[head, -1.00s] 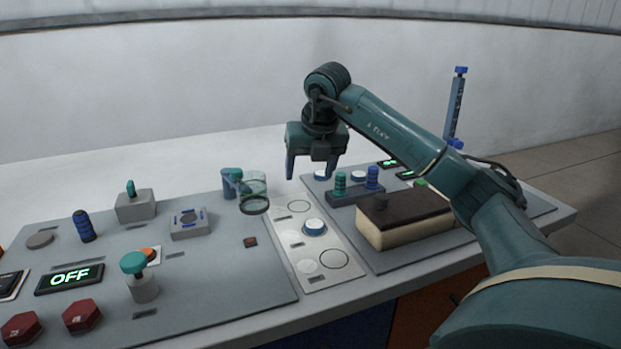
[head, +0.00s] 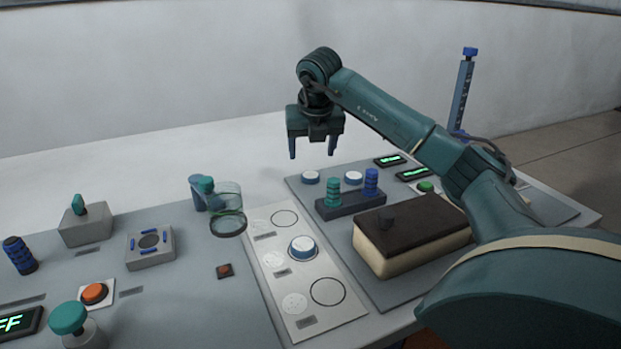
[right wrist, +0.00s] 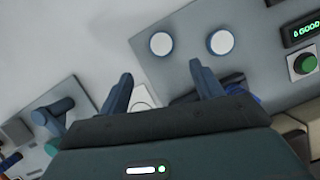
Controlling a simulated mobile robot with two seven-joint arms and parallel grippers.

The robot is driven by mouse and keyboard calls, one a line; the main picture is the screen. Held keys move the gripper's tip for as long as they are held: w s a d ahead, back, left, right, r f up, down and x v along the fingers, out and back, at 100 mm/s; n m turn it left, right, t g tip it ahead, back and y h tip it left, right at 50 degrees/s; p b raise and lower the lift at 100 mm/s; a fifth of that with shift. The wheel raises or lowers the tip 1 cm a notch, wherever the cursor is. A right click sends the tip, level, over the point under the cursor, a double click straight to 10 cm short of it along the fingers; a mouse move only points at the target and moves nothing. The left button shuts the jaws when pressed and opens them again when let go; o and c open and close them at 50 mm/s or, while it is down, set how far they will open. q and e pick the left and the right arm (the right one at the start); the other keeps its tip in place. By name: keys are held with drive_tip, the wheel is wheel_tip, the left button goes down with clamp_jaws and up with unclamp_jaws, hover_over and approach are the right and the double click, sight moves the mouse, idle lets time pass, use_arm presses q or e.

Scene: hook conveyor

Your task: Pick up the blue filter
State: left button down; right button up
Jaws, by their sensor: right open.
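A blue ribbed cylinder (head: 371,182) stands upright at the right end of a dark holder (head: 350,205), with a green ribbed one (head: 333,192) at its left. Another blue ribbed cylinder (head: 20,255) stands on the left panel. Which of the two is the blue filter I cannot tell. My right gripper (head: 312,156) is open, empty and pointing down, above and left of the holder and clear of it. In the right wrist view the open fingers (right wrist: 160,72) have nothing between them; the holder is partly hidden behind one finger. My left gripper is out of view.
Two white blue-rimmed discs (head: 353,177) lie behind the holder. A brown-topped cream block (head: 412,235) sits in front of it, below my right forearm. A clear cup with a dark ring (head: 228,223) stands left. A blue post (head: 462,95) rises at the back right.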

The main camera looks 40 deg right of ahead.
sight(311, 176)
drive_tip(key=b+x, duration=0.1)
drive_tip(key=x, duration=0.7)
drive_tip(key=shift+d+f, duration=0.2)
drive_tip(key=shift+f, duration=0.05)
drive_tip(key=shift+c, duration=0.5)
drive_tip(key=c, duration=1)
drive_tip(key=shift+o, duration=0.2)
